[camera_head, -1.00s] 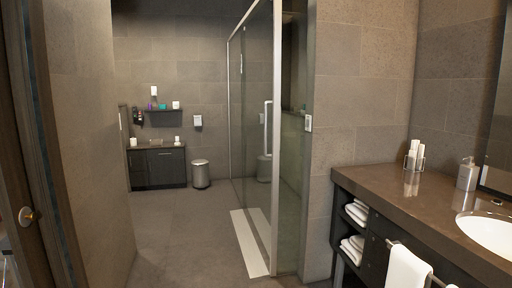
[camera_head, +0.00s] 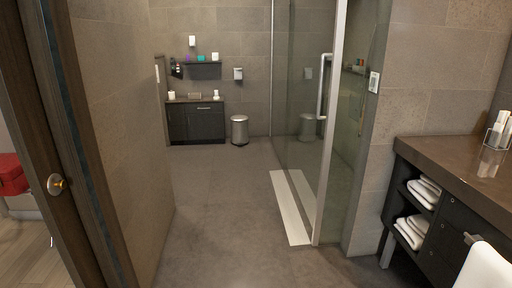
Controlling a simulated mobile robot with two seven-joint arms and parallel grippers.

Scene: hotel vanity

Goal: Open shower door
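The glass shower door (camera_head: 299,110) stands right of the middle in the head view, in a metal frame. It looks shut, though its edge against the frame is hard to make out. Its vertical bar handle (camera_head: 322,88) is on the near side, by the metal post (camera_head: 333,120). A white strip (camera_head: 290,207) lies on the floor along the foot of the door. Neither of my grippers is in view.
A dark vanity counter (camera_head: 455,158) with towels on its shelves (camera_head: 418,230) stands at the right. A wooden door with a round knob (camera_head: 57,184) is at the left. A bin (camera_head: 239,130) and dark cabinet (camera_head: 196,121) stand at the back. The middle floor (camera_head: 215,205) is clear.

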